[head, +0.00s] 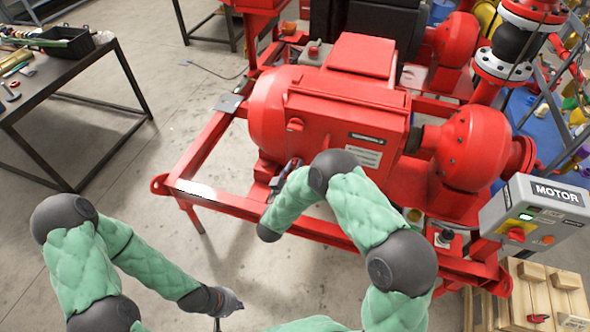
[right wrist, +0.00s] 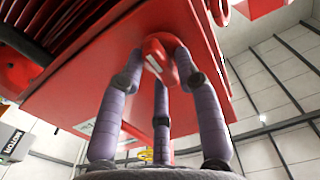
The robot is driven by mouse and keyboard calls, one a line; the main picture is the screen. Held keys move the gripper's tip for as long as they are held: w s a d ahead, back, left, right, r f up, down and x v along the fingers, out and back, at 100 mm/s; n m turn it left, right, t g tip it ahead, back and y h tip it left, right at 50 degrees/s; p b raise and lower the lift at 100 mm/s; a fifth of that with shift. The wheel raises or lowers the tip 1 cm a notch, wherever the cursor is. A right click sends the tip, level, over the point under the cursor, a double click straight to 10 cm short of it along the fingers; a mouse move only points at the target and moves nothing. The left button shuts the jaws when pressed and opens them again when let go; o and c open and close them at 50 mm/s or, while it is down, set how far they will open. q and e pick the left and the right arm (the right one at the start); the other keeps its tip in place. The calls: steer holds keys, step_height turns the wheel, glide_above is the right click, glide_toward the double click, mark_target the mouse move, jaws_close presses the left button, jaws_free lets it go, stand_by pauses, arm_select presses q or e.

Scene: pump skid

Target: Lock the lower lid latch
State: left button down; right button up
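The lower lid latch (right wrist: 158,56) is a red knob on the red pump housing, seen in the right wrist view. The three purple fingers of my right gripper (right wrist: 160,75) stand around it, one on each side and one below. Their tips are close to the latch; I cannot tell whether they press on it. In the head view my right gripper (head: 284,174) is at the lower front of the housing and hides the latch. The upper latch (head: 295,125) is a red knob higher on the lid (head: 345,110). My left gripper (head: 227,302) is low at the front, away from the skid.
The red skid frame (head: 235,205) runs along the front below the housing. A grey motor control box (head: 535,215) stands at the right, above a wooden pallet (head: 545,300). A dark workbench (head: 60,75) with tools is at the far left.

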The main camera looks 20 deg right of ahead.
jaws_close()
steer(key=shift+f+m+b, duration=0.2)
steer(key=shift+m+b, duration=2.8)
steer(key=shift+b, duration=0.1)
steer(key=shift+f+m+b, duration=0.15)
steer(key=shift+m+b, duration=2.85)
steer(key=shift+b, duration=0.15)
steer(key=shift+f+m+b, duration=0.2)
steer(key=shift+m+b, duration=2.8)
steer(key=shift+b, duration=0.1)
steer(key=o, duration=0.6)
jaws_free()
